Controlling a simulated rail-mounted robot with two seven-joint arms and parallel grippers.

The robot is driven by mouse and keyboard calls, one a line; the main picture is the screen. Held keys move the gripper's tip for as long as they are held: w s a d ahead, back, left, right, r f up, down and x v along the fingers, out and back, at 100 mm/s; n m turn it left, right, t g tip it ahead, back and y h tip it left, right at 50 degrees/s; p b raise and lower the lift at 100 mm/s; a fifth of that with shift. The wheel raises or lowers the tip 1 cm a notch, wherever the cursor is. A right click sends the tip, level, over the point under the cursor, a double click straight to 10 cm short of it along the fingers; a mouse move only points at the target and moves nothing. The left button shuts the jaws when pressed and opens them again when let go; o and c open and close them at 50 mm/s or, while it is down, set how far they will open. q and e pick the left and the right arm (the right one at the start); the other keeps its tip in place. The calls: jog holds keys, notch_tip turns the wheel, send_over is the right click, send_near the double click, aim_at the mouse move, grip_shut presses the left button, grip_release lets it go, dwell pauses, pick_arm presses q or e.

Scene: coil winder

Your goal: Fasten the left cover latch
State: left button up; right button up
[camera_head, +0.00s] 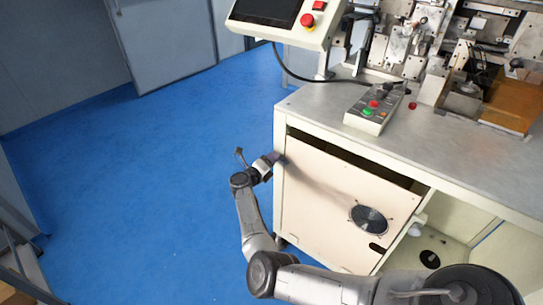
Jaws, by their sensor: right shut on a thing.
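The cream cover (330,196) with a round fan grille stands at the front of the machine cabinet. It sits askew, with a dark gap along its top edge that widens to the right. My right gripper (279,160) is at the cabinet's upper left front edge, beside the cover's left side. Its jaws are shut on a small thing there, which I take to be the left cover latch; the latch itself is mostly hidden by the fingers. My left gripper is not in view.
The grey worktop (440,140) above carries a button box (373,108) with a cable. A control panel (285,20) overhangs at the back left. An open cabinet bay (450,240) lies right of the cover. Blue floor (140,190) on the left is clear.

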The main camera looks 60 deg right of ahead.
jog(key=shift+n+p, duration=1.1)
jog(key=shift+n, duration=1.2)
jog(key=o, duration=0.9)
jog(key=shift+a, duration=0.1)
jog(key=w+a+p, duration=0.1)
jog(key=a+p, duration=0.1)
jog(key=a, duration=1.1)
jog(key=shift+w+a+p, duration=0.15)
jog(key=shift+a+p, duration=0.15)
jog(key=shift+p, duration=0.05)
